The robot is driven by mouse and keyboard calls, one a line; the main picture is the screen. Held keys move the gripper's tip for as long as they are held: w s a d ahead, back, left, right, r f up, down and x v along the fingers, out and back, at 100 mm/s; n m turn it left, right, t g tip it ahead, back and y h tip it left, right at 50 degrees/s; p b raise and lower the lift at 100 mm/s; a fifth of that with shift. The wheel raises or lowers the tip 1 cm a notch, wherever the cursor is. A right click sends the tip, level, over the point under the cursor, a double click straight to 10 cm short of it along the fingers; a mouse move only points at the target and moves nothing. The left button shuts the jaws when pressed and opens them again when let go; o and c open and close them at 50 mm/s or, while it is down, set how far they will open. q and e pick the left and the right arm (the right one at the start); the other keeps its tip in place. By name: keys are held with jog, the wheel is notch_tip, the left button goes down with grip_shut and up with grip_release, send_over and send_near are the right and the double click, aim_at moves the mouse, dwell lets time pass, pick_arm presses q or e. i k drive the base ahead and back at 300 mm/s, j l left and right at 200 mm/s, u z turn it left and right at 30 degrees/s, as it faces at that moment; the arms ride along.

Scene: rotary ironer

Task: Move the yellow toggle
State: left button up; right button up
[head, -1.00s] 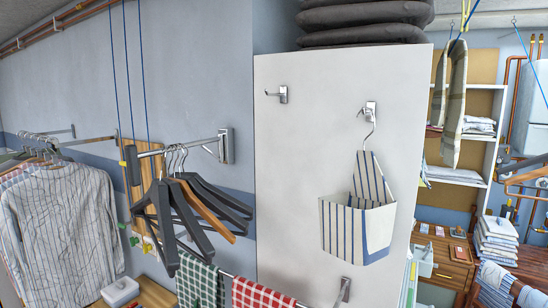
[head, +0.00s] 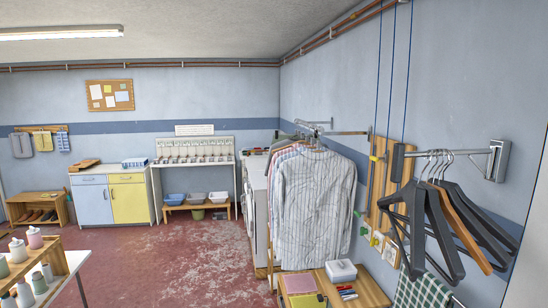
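No toggle is clear enough to name for certain. A small yellow piece (head: 375,158) shows at the upper left of a wooden board (head: 395,178) on the right-hand wall, where thin blue cords (head: 393,75) hang down. Another small yellow piece (head: 377,239) is lower down, by the board's foot, close to a green piece (head: 363,232). These are too small to tell their exact shape. Dark hangers on a wall rail partly cover the board. Neither of my grippers is in the head view.
A rail of striped shirts (head: 315,205) stands left of the board. Dark and wooden hangers (head: 445,215) jut out at right. A low wooden table (head: 352,290) with a white box (head: 341,271) is in front. The red floor (head: 180,265) at left centre is open.

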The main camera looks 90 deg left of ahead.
aim_at(385, 159)
jog(key=u, duration=2.35)
jog(key=i+j+z, duration=0.15)
jog(key=i, duration=0.4)
jog(key=i+j+z, duration=0.15)
jog(key=i, duration=0.35)
